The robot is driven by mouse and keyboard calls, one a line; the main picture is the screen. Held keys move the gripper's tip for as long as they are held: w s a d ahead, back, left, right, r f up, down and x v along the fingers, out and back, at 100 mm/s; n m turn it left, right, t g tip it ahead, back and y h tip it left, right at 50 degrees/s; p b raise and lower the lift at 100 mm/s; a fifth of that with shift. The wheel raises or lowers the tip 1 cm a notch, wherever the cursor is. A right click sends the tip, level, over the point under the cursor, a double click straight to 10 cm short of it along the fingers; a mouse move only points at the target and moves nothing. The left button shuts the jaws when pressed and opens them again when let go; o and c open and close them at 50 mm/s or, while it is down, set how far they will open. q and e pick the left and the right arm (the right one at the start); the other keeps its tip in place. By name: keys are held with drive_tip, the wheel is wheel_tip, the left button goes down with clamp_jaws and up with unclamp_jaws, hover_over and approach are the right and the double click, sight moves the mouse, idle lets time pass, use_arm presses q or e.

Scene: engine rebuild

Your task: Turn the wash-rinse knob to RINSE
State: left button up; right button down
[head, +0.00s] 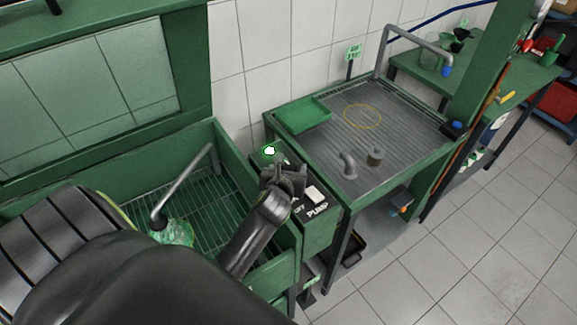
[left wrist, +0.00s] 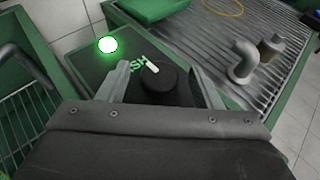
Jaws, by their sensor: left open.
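The wash-rinse knob (left wrist: 160,84) is a round black knob with a white pointer mark, seen in the left wrist view on the dark top of the green control box. Its mark points up and left, beside the letters "SH"; the rest of the label is hidden. My left gripper (head: 287,173) is over the control box in the head view and hides the knob there. In the left wrist view my left gripper (left wrist: 164,80) is open, with one finger on each side of the knob. I cannot tell whether the fingers touch it. My right gripper is not in view.
A lit green lamp (head: 269,150) is behind the knob. A white switch (head: 315,194) marked PUMP is in front. A green wash basin (head: 215,128) with a spout lies left. A ribbed drain table (head: 405,125) with a green tray (head: 302,115) and grey parts lies right.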

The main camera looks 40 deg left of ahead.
use_arm(q)
drive_tip(key=shift+c, duration=0.7)
drive_tip(key=c, duration=0.8)
drive_tip(key=shift+c, duration=0.2)
